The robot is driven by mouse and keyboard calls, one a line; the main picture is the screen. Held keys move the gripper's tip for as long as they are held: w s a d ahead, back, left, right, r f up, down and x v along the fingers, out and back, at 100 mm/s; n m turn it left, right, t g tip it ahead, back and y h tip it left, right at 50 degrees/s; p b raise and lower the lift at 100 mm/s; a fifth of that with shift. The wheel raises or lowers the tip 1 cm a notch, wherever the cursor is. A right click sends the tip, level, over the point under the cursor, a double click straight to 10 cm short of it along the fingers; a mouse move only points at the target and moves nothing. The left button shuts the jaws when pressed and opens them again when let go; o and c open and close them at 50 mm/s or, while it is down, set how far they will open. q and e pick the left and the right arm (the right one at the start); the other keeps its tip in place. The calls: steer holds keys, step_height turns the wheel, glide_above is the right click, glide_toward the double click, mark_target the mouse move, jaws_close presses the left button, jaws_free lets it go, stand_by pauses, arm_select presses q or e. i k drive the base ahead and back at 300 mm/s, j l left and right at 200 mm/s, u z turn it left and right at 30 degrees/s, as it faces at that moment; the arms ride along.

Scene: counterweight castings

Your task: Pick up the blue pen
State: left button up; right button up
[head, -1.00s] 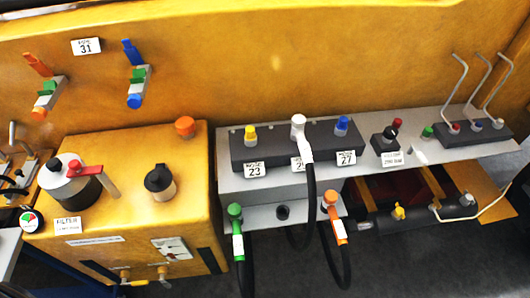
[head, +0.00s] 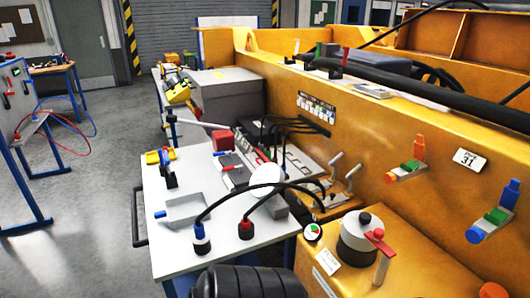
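I cannot pick out a blue pen for certain. A small blue piece (head: 160,214) shows at the left edge of a shallow grey tray (head: 185,208) on the white table (head: 215,258); it is too small to tell what it is. A blue-handled item (head: 166,160) stands farther back on the same table. Neither of my grippers is in view.
Cables with blue and red plugs arch over the table's front. A red block (head: 222,140) and a yellow tray (head: 160,156) are farther back. A yellow casting (head: 350,130) with valves borders the right. The grey floor (head: 100,200) at left is mostly clear.

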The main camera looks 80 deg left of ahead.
mark_target(160, 151)
steer(key=u, duration=1.7)
steer(key=j+u, duration=0.45)
steer(key=i+j+u, duration=0.1)
steer(key=j+u, duration=0.35)
steer(key=i+j+u, duration=0.1)
steer(key=j+u, duration=0.3)
